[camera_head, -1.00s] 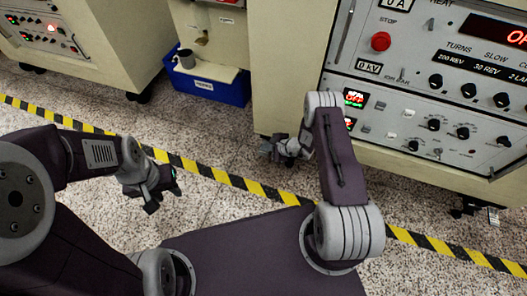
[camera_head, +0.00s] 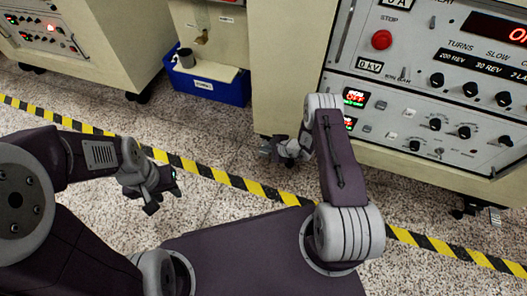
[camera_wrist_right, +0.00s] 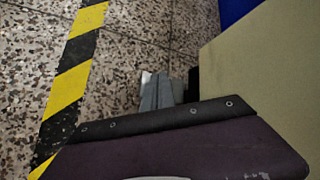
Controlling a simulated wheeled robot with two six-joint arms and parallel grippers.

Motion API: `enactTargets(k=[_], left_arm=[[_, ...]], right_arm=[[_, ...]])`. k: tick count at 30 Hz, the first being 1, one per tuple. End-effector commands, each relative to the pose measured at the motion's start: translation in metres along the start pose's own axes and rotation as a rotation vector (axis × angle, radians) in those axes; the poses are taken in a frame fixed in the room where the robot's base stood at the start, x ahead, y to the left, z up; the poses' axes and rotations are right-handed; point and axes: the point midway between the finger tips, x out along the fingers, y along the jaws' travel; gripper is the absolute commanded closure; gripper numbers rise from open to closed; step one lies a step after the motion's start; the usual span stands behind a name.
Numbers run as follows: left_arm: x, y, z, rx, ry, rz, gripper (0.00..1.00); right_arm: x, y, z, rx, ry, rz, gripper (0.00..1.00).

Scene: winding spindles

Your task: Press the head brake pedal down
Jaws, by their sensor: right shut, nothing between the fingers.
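My right gripper (camera_head: 272,151) is low at the lower left corner of the cream cabinet (camera_head: 284,70) in the head view. It is shut and empty. In the right wrist view its grey fingers (camera_wrist_right: 160,92) point over the speckled floor beside the cream cabinet side (camera_wrist_right: 265,70). I cannot clearly make out a brake pedal in either view; my arm and gripper hide part of the cabinet's foot. My left gripper (camera_head: 164,198) hangs over the floor at the left, its fingers apart and empty.
A blue bin (camera_head: 212,86) with a dark mug (camera_head: 186,58) stands left of the cabinet. A yellow-black floor stripe (camera_head: 225,178) runs between me and the machines. A caster and a pale piece (camera_head: 494,215) show under the panel at right. Floor around my left gripper is clear.

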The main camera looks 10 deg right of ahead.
Motion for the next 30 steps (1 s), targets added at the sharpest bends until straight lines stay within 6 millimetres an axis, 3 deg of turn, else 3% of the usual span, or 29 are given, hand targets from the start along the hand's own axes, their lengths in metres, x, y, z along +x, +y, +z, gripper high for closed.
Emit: enactTargets(k=[30], left_arm=[[0.0100,-0.0002,0.0010,0.000,0.000,0.000,0.64]], right_arm=[[0.0091,0.0067,-0.0068,0.000,0.001,0.000,1.00]])
